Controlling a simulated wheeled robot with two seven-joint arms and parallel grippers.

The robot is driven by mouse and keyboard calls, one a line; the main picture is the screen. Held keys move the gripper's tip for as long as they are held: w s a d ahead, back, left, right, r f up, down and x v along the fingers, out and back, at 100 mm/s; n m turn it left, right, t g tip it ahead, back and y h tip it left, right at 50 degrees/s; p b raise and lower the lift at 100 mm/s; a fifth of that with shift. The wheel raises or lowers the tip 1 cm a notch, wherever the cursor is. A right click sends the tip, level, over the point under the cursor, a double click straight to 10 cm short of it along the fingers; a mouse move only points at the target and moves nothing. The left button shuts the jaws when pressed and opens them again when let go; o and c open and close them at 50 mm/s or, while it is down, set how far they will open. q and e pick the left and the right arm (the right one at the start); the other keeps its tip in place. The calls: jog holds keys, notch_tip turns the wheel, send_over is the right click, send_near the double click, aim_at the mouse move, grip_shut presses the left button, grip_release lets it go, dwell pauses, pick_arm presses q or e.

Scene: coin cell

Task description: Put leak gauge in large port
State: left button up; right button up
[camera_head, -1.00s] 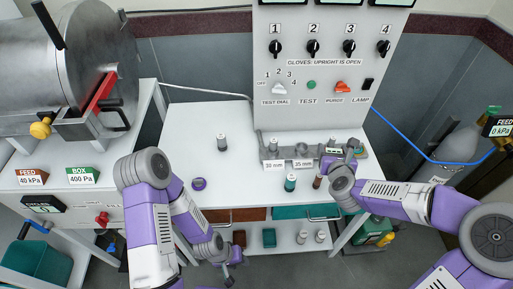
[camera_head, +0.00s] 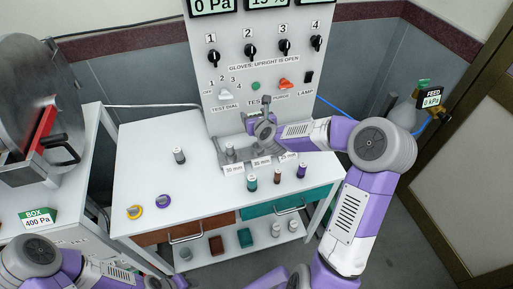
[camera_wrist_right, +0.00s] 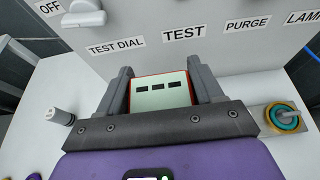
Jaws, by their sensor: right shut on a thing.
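My right gripper (camera_head: 262,118) is above the back of the white table, just before the control panel. In the right wrist view its two dark fingers (camera_wrist_right: 160,90) are shut on the leak gauge (camera_wrist_right: 160,93), a red-edged box with a pale display of dashes. The grey port block (camera_head: 222,152) stands below, with small millimetre labels; my arm hides part of it. The right wrist view shows a round fitting with teal and yellow rings (camera_wrist_right: 286,118) to the right, apart from the gauge. I cannot tell which port is the large one. My left gripper (camera_head: 172,283) is low at the bottom edge, unclear.
A control panel (camera_head: 225,70) rises behind. Teal (camera_head: 252,182), brown (camera_head: 277,176) and purple-capped (camera_head: 302,171) vials stand in front of the block. A grey vial (camera_head: 180,155) and yellow (camera_head: 134,212) and purple (camera_head: 163,201) rings are on the left. The table's middle is clear.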

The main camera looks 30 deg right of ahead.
jog(key=shift+w+d+f+b, duration=0.1)
jog(key=shift+d+f+b, duration=0.2)
jog(key=shift+f, duration=1.35)
jog(key=shift+s+d+f+b, duration=0.1)
jog(key=shift+f+b, duration=0.3)
jog(key=shift+f, duration=1.2)
jog(key=shift+w+d+f+b, duration=0.1)
jog(key=shift+d+f+b, duration=0.2)
jog(key=shift+f, duration=1.35)
jog(key=shift+a+f, duration=0.1)
jog(key=shift+a, duration=0.05)
jog(key=shift+f+b, duration=0.15)
jog(key=shift+b, duration=0.15)
jog(key=o, duration=1.1)
jog(key=shift+c, duration=0.2)
